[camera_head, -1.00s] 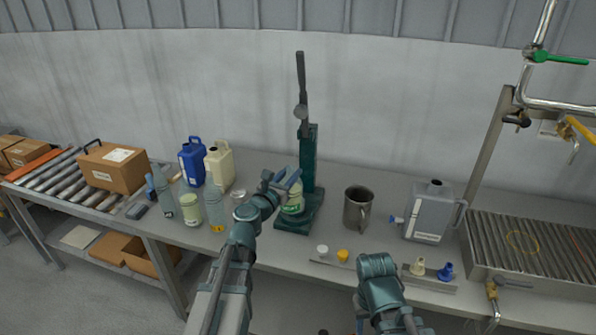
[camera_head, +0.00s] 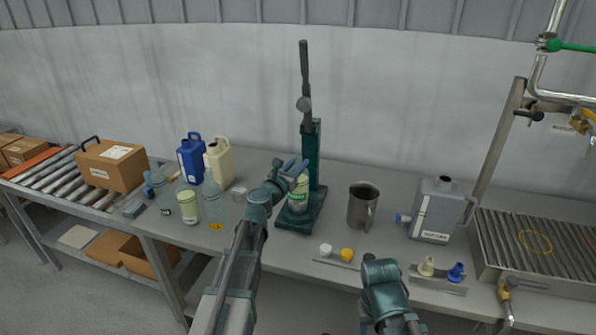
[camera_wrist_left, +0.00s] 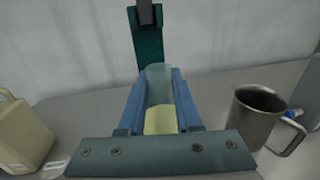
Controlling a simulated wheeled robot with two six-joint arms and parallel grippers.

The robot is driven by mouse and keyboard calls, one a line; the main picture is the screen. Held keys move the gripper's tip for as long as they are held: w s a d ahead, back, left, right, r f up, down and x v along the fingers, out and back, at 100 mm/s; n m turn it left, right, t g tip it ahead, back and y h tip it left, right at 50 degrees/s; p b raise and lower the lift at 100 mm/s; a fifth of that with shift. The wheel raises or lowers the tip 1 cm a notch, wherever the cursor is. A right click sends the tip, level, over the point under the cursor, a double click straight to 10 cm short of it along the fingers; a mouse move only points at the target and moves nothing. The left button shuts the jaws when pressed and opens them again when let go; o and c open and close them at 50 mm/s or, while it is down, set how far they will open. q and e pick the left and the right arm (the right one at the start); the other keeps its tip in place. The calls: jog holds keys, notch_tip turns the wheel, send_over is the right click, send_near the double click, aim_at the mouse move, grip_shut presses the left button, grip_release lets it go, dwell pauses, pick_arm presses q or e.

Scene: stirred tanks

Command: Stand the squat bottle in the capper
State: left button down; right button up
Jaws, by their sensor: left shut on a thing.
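The squat bottle (camera_head: 299,191), pale with a green label, is held upright at the capper (camera_head: 311,155), a dark green press with a column, a long lever and a flat base. My left gripper (camera_head: 291,168) is shut on it. In the left wrist view the bottle (camera_wrist_left: 160,105) sits between the blue fingers, clear above and yellowish below, with the capper's column (camera_wrist_left: 149,50) just beyond. The bottle's foot is over the capper base; I cannot tell whether it touches. My right arm shows at the lower right, but its gripper is out of view.
A steel mug (camera_head: 362,208) and a grey jerrycan (camera_head: 437,210) stand right of the capper. Left are a pale jug (camera_head: 220,163), a blue jug (camera_head: 191,160) and several bottles. Small white (camera_head: 326,250) and yellow caps (camera_head: 347,254) lie in front.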

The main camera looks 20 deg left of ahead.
pick_arm(q)
jog(key=shift+f, duration=0.2)
jog(key=c, duration=0.6)
grip_release()
jog(key=shift+r, duration=0.15)
jog(key=shift+s+r, duration=0.15)
jog(key=s+a, duration=0.2)
jog(key=s, duration=0.9)
jog(key=shift+s+a, duration=0.15)
jog(key=shift+s, duration=0.15)
